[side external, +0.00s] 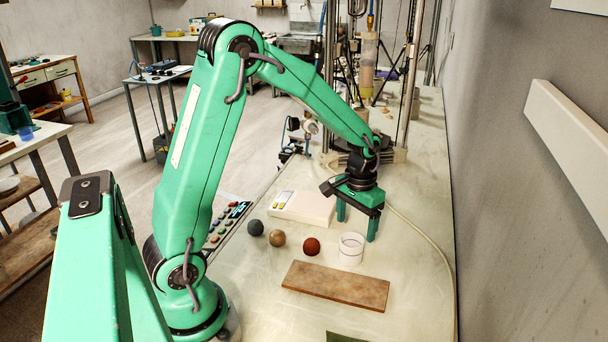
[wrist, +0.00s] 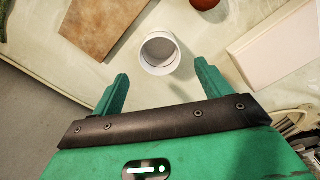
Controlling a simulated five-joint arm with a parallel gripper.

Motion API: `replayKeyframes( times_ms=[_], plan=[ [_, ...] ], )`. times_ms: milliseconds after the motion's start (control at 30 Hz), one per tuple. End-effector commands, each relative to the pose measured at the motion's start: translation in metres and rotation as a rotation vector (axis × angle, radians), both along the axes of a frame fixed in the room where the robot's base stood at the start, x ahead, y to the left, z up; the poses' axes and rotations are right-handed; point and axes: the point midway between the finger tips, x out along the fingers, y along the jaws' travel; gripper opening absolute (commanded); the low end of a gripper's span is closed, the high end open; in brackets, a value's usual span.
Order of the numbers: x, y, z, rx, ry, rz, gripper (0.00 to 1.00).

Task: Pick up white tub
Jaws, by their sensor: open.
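The white tub (side external: 351,248) is a small open-topped round cup, standing upright on the pale table behind the brown board. In the wrist view the tub (wrist: 160,53) is near the top middle, just beyond the fingertips and lying between their lines. My gripper (side external: 357,228) is open and empty, pointing down above and slightly behind the tub in the side view. Its two green fingers also show in the wrist view (wrist: 162,72), apart from each other, with no visible contact on the tub.
A brown board (side external: 335,286) lies in front of the tub. A red-brown ball (side external: 312,246), a tan ball (side external: 278,238) and a dark grey ball (side external: 256,227) sit to its left. A white scale (side external: 302,208) stands behind them. A pale hose (side external: 425,238) runs along the right.

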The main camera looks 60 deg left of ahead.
Motion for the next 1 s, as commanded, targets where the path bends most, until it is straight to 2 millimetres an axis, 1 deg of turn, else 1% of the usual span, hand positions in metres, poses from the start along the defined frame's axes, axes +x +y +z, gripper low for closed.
replayKeyframes(
  times_ms=[167,500,767,867,1000],
  plan=[
    [0.0,0.0,-0.002,0.0,0.001,0.001,0.77],
    [0.0,0.0,-0.026,0.0,0.002,0.0,0.77],
    [-0.001,0.0,-0.029,0.0,0.002,0.0,0.77],
    [-0.001,0.0,-0.036,0.0,0.002,0.0,0.77],
    [-0.003,0.0,-0.052,-0.001,0.004,0.0,0.77]
  ],
)
